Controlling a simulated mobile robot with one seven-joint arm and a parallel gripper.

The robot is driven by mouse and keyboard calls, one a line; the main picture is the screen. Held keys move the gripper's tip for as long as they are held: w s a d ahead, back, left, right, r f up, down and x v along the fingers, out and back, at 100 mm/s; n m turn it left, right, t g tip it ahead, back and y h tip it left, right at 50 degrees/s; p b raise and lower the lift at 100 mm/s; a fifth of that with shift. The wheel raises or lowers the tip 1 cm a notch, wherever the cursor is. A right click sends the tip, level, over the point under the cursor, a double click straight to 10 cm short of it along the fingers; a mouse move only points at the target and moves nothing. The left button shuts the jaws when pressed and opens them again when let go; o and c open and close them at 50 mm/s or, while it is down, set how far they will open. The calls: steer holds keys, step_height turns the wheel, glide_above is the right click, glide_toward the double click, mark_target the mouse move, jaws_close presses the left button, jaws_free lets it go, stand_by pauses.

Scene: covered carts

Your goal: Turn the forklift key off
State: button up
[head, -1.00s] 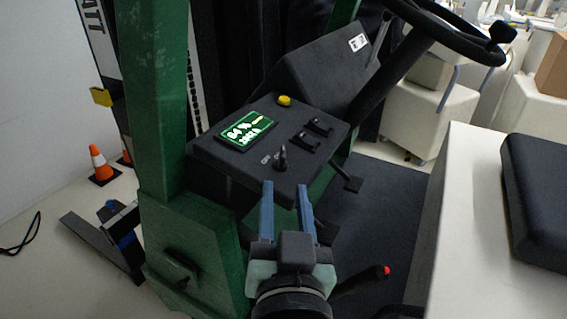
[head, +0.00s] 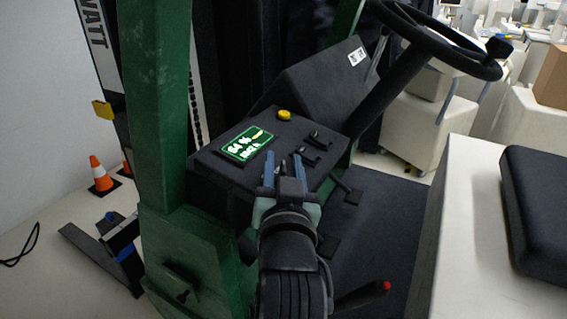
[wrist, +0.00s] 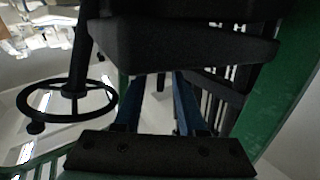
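The forklift key is a small dark piece on the black control panel (head: 215,165), at its near edge by the green-lit display (head: 247,145). In the head view my gripper (head: 284,158) is over this edge. Its two blue fingers are open, and the dark key (head: 283,166) shows between them, partly hidden. I cannot tell whether either finger touches it. In the wrist view the open fingers (wrist: 158,85) reach toward the dark panel body (wrist: 185,45). The key's angle cannot be read.
A yellow button (head: 284,115) and two black switches (head: 316,145) sit on the panel beyond the fingers. The steering wheel (head: 440,45) is at upper right. A green post (head: 155,100) stands left. The black seat (head: 535,200) is at right.

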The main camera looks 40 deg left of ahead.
jaws_close()
steer(key=shift+f+b, duration=0.15)
steer(key=shift+b, duration=0.45)
steer(key=n+g+y+b, duration=0.2)
steer(key=b, duration=0.1)
steer(key=n+g+b, duration=0.1)
steer(key=b, duration=0.1)
steer(key=shift+d+f+y, duration=0.1)
steer(key=shift+f+y, duration=0.15)
steer(key=shift+y, duration=0.15)
steer(key=n+g+y+b, duration=0.1)
steer(key=n+g+b, duration=0.1)
steer(key=b, duration=0.1)
steer(key=n+g+y+b, duration=0.1)
steer(key=g+b, duration=0.1)
steer(key=b, duration=0.1)
steer(key=shift+n+g+y, duration=0.3)
steer(key=shift+n+g, duration=0.1)
steer(key=n+g+b, duration=0.2)
steer(key=g, duration=0.1)
steer(key=n+g+y+b, duration=0.1)
steer(key=g, duration=0.1)
steer(key=shift+r+n, duration=0.25)
steer(key=shift+n, duration=0.15)
steer(key=shift+r+n+g+b, duration=0.1)
steer(key=shift+n+g+b, duration=0.4)
steer(key=shift+n+g, duration=1.45)
steer(key=shift+s+g, duration=0.1)
steer(key=shift+g, duration=0.55)
